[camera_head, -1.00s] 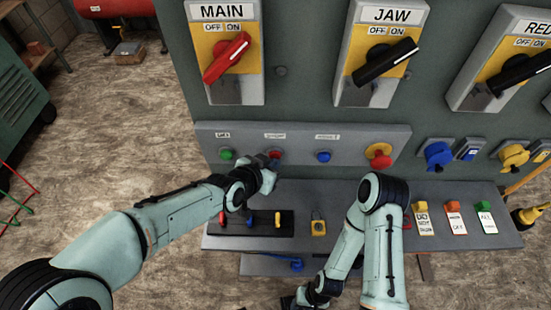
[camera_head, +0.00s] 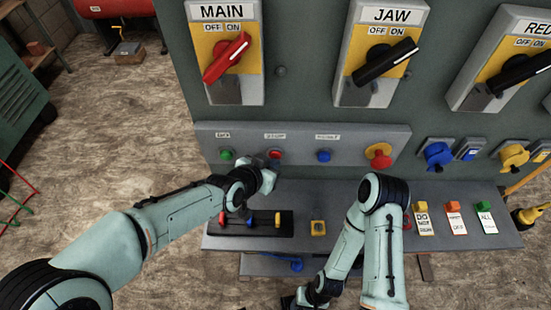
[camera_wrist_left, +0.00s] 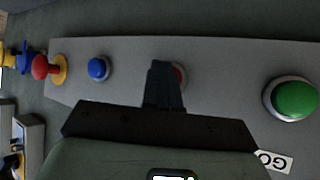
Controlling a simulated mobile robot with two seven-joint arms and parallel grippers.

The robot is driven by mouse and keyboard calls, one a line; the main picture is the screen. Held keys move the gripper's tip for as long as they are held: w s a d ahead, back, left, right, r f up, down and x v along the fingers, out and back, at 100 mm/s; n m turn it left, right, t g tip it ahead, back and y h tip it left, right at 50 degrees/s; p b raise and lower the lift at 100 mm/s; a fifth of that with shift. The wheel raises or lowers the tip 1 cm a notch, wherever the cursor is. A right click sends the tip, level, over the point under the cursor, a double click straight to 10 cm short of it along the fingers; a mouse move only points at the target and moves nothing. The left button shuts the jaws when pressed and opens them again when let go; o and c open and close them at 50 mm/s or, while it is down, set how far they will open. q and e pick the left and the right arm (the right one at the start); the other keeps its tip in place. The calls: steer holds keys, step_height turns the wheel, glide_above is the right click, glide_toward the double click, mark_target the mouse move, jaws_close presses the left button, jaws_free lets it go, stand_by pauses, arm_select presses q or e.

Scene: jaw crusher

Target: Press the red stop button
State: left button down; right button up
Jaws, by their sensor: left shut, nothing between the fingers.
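The small red button (camera_head: 275,154) sits on the grey button strip (camera_head: 350,137) between a green button (camera_head: 227,154) and a blue button (camera_head: 324,156). My left gripper (camera_head: 271,166) is shut and empty, just below and in front of the red button in the head view. In the left wrist view, the shut fingers (camera_wrist_left: 163,85) cover most of the red button (camera_wrist_left: 181,76), with only its edge showing. Contact cannot be told. My right gripper (camera_head: 292,301) is at the bottom edge, largely hidden.
A red mushroom button (camera_head: 378,155) on a yellow base is farther right on the strip. Large rotary switches stand above. The lower shelf (camera_head: 350,226) holds small levers (camera_head: 250,219) beneath my left wrist, and several tagged padlocks (camera_head: 453,218) at right.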

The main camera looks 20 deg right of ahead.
arm_select(q)
steer(key=shift+w, duration=0.15)
stand_by(0.5)
steer(key=shift+w+r, duration=0.1)
steer(key=shift+w, duration=0.15)
steer(key=shift+s+b, duration=0.1)
steer(key=shift+b, duration=0.25)
steer(key=shift+s+r, duration=0.1)
steer(key=shift+s, duration=0.05)
steer(key=s, duration=0.2)
steer(key=s+a+p, duration=0.1)
steer(key=s, duration=0.2)
steer(key=shift+s+a, duration=0.25)
steer(key=shift+s, duration=0.1)
steer(key=shift+f, duration=0.2)
stand_by(0.5)
